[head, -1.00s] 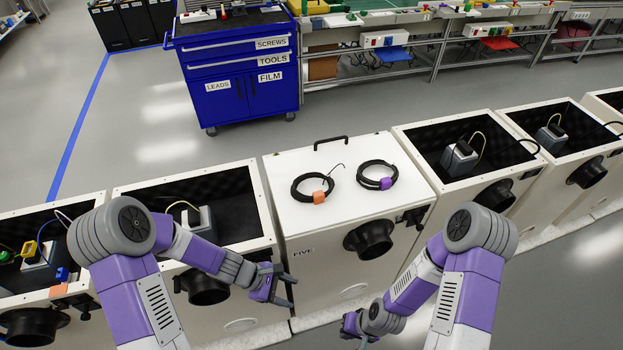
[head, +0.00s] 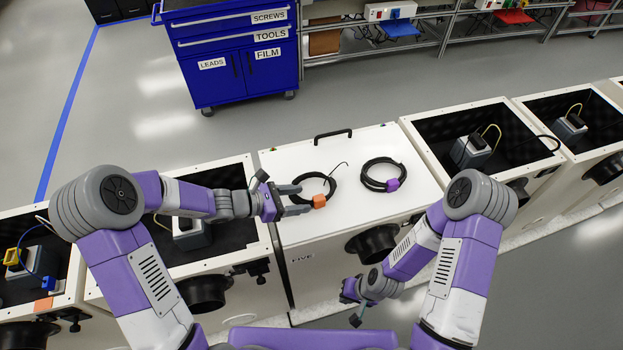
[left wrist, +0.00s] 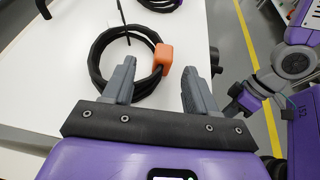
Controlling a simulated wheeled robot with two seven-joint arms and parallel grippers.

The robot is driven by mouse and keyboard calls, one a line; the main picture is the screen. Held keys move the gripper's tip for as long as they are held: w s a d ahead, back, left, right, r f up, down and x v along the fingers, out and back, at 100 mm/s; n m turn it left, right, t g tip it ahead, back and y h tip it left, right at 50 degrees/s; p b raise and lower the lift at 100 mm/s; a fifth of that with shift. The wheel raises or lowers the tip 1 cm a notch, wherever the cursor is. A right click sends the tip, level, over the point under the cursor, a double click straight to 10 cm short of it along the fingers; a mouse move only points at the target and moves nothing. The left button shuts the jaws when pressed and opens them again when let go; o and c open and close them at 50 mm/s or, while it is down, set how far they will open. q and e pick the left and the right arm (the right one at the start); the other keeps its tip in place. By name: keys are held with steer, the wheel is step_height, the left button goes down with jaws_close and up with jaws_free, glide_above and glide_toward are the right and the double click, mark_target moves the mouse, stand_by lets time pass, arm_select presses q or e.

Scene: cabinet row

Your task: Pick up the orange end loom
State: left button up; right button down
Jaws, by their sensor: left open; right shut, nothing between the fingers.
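The orange end loom (head: 319,201) is a black coiled cable with an orange block, lying on the white lid of the cabinet marked FIVE. My left gripper (head: 297,199) is open over the lid at the coil's left side, its fingers pointing at the orange block. In the left wrist view the orange block (left wrist: 163,58) shows just beyond and between the two fingertips (left wrist: 165,75), with the coil partly behind the left finger. Whether the fingers touch the coil I cannot tell. A similar loom with a purple block (head: 392,185) lies to the right. My right gripper (head: 352,303) is shut and empty, low in front of the cabinet.
The lid has a black handle (head: 333,133) at its back edge. Open cabinets with dark interiors stand on both sides, holding grey devices (head: 471,151). A blue tool cart (head: 235,60) stands behind on the grey floor.

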mark_target(313, 200)
arm_select(q)
steer(key=x, duration=0.2)
steer(key=b+x, duration=0.1)
steer(key=x, duration=0.2)
steer(key=shift+s+d+f+b, duration=0.15)
steer(key=shift+d+f+b, duration=0.15)
steer(key=shift+b, duration=0.1)
steer(key=shift+d, duration=0.25)
steer(key=shift+c, duration=0.4)
jaws_close()
